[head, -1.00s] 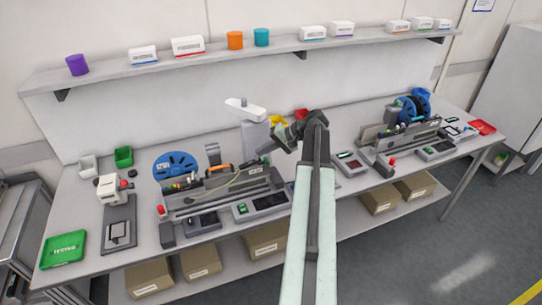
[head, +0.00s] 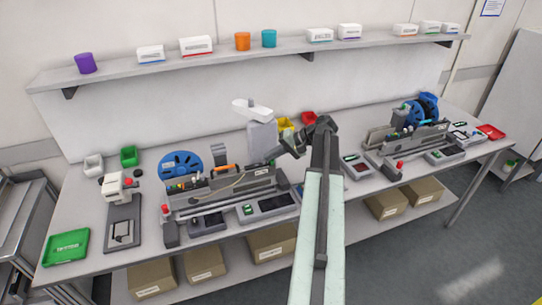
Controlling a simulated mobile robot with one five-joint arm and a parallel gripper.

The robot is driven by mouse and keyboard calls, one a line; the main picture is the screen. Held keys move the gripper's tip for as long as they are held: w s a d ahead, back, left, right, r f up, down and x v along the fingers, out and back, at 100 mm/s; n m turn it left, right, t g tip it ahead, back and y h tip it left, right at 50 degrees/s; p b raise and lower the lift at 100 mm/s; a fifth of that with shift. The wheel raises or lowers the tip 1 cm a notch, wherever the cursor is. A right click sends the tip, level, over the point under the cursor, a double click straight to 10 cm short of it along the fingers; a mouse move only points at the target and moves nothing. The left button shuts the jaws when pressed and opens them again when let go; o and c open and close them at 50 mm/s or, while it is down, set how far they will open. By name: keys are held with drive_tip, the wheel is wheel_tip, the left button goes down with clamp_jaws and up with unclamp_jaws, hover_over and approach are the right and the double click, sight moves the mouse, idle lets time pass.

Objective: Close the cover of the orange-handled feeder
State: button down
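The orange-handled feeder (head: 222,192) is a long grey unit on the left trolley-like station. Its orange handle (head: 224,168) lies along its top. A blue reel (head: 181,165) stands at its left rear. A small grey plate (head: 219,152) stands up behind the handle; I cannot tell whether it is the cover. The fingertips are too small to read, and no held object shows.
A second feeder station with a blue reel (head: 413,112) stands at the right. A green tray (head: 65,247) lies front left. A shelf (head: 250,58) runs along the back.

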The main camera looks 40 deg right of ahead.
drive_tip(key=shift+a, duration=0.1)
drive_tip(key=shift+w+r+p, duration=0.1)
drive_tip(key=shift+r+p, duration=0.75)
drive_tip(key=p+v, duration=0.8)
drive_tip(key=v, duration=0.4)
drive_tip(key=shift+w+r, duration=0.3)
drive_tip(key=shift+r, duration=0.1)
